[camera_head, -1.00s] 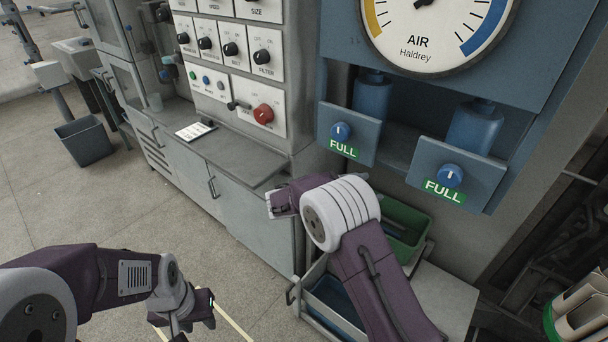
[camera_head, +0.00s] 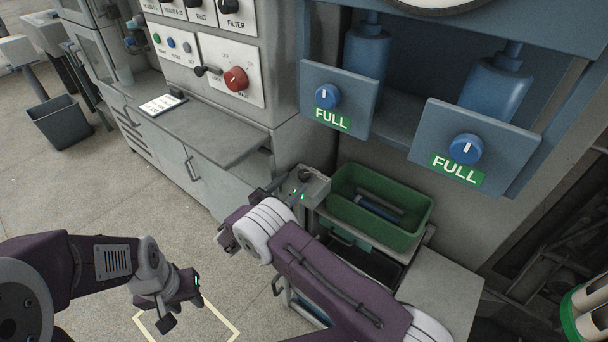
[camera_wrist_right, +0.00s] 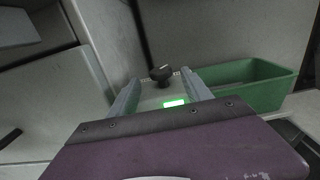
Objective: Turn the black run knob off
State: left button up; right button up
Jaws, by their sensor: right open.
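My right gripper (camera_wrist_right: 160,78) is open. Its two fingers reach toward the box, with the knob between their tips in the picture; I cannot tell whether they touch it. In the head view the box (camera_head: 312,188) shows beyond my right wrist, with the dark knob (camera_head: 304,175) on top and small green lights near it.
A green bin (camera_head: 378,208) with dark items is right of the box. A panel with a red knob (camera_head: 236,79) and several black knobs stands behind, above a grey cabinet (camera_head: 200,185). Blue plates marked FULL (camera_head: 338,98) are at upper right. Open floor lies left.

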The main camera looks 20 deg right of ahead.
aim_at(305, 173)
jog(key=x, duration=0.6)
jog(key=shift+w+d, duration=0.1)
grip_shut()
jog(key=shift+r+n+t+y+p, duration=0.2)
jog(key=shift+n+t+y+p, duration=0.1)
jog(key=shift+t, duration=0.1)
jog(key=shift+d+n+t+y+p, duration=0.1)
jog(key=shift+n+t+y+p, duration=0.9)
jog(key=shift+p, duration=0.25)
jog(key=n+t+y+p, duration=0.2)
jog(key=n+y, duration=0.1)
jog(key=y, duration=0.1)
jog(key=shift+f+t+y, duration=0.1)
jog(key=shift+t+y, duration=0.2)
jog(key=shift+t, duration=0.1)
jog(key=shift+n+y+p, duration=0.4)
jog(key=shift+p, duration=0.05)
jog(key=n+t+y+p, duration=0.1)
jog(key=y+p, duration=0.1)
jog(key=p, duration=0.1)
jog(key=shift+n, duration=0.3)
jog(key=shift+n+y+p, duration=0.5)
jog(key=shift+y+p, duration=0.35)
jog(key=shift+y, duration=0.15)
jog(key=shift+f, duration=0.1)
